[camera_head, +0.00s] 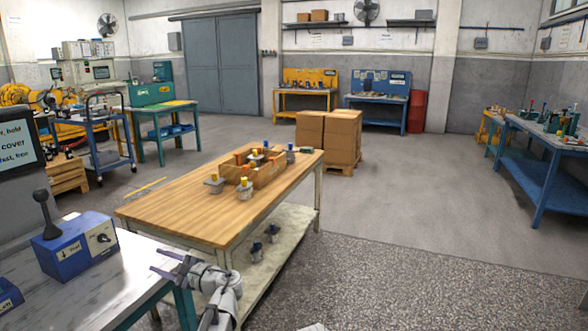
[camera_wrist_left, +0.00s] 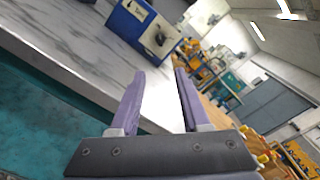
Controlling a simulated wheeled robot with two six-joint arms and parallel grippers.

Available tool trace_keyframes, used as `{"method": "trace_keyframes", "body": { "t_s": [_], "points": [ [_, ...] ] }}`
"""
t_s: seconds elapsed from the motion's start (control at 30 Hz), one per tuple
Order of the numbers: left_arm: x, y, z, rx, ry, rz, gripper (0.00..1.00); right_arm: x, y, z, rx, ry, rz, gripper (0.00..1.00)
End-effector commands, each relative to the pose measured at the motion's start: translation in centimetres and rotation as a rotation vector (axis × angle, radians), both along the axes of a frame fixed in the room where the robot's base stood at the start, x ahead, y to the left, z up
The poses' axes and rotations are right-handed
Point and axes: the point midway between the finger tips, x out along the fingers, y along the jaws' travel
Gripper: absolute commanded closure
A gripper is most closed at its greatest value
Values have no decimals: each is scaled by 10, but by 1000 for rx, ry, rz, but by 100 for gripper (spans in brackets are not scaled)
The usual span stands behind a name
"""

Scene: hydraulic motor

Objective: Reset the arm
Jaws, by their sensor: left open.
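My left gripper (camera_head: 157,261) is in the lower left of the head view, at the right edge of the marble-topped bench (camera_head: 108,275). In the left wrist view its two purple fingers (camera_wrist_left: 159,75) stand apart with nothing between them. A blue box (camera_head: 85,247) with a black lever stands on that bench, left of the gripper and apart from it. The box also shows at the top of the left wrist view (camera_wrist_left: 124,27). My right gripper is not in view.
A wooden table (camera_head: 160,205) stands beyond my gripper, with a wooden tray (camera_head: 268,178) and several small metal parts. A lower shelf (camera_head: 285,232) holds dark parts. Stacked cardboard boxes (camera_head: 341,140) stand behind it. The floor to the right is clear.

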Motion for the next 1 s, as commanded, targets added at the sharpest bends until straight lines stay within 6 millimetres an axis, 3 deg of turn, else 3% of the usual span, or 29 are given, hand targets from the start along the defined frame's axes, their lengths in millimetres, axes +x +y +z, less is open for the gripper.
{"method": "trace_keyframes", "body": {
  "t_s": [0.37, 0.67, 0.77, 0.87, 1.0],
  "points": [
    [-20, -20, -4, -199, -68, 19, 54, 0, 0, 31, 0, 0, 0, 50],
    [-54, -61, -13, -508, -147, 79, 54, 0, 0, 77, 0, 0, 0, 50],
    [-73, -86, -16, -658, -171, 122, 54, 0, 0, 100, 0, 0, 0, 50],
    [-102, -123, -15, -852, -188, 195, 54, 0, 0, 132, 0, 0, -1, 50],
    [-153, -189, -11, -1138, -175, 345, 54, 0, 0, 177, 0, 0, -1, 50]
  ]
}}
